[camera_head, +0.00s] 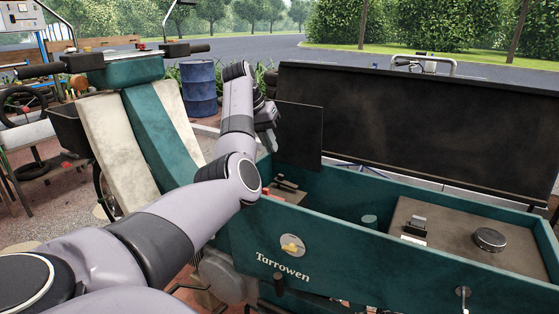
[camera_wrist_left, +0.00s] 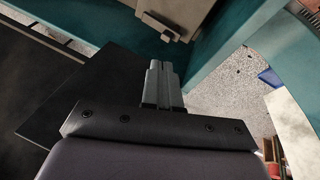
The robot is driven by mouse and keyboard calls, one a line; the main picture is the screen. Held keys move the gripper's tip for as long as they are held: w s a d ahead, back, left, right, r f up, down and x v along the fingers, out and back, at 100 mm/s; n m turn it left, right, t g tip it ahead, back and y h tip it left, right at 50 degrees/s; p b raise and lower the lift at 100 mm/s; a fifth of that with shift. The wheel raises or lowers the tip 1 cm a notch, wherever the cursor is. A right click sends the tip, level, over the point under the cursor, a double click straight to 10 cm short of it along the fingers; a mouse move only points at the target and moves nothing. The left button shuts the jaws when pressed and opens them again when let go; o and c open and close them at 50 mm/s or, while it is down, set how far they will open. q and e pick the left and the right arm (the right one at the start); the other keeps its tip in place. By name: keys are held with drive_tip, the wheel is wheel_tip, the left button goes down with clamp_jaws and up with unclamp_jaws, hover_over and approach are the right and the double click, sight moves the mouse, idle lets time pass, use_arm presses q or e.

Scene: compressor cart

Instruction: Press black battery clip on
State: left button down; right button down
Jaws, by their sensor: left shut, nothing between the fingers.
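My left gripper (camera_head: 268,132) hangs at the end of my raised arm over the left end of the teal cart (camera_head: 330,240), beside a dark upright panel (camera_head: 302,138). In the left wrist view its two grey fingers (camera_wrist_left: 162,72) are together with nothing between them. Small dark clip-like parts (camera_head: 286,184) sit on a brown block in the cart's left compartment, below the gripper. In the left wrist view a brown block with a small fitting (camera_wrist_left: 158,27) lies beyond the fingertips, apart from them. I cannot tell for certain which part is the black battery clip.
A large dark raised lid (camera_head: 420,125) stands behind the cart. A brown cover (camera_head: 455,242) with a round cap (camera_head: 489,239) and a small dark fitting (camera_head: 416,224) fills the right side. The cart's teal walls edge the compartment. A blue barrel (camera_head: 198,88) stands behind.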

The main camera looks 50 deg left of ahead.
use_arm(q)
drive_tip(key=r, duration=0.1)
drive_tip(key=s+a+r, duration=0.2)
drive_tip(key=shift+s+a+r, duration=0.25)
drive_tip(key=shift+r, duration=0.05)
idle(0.5)
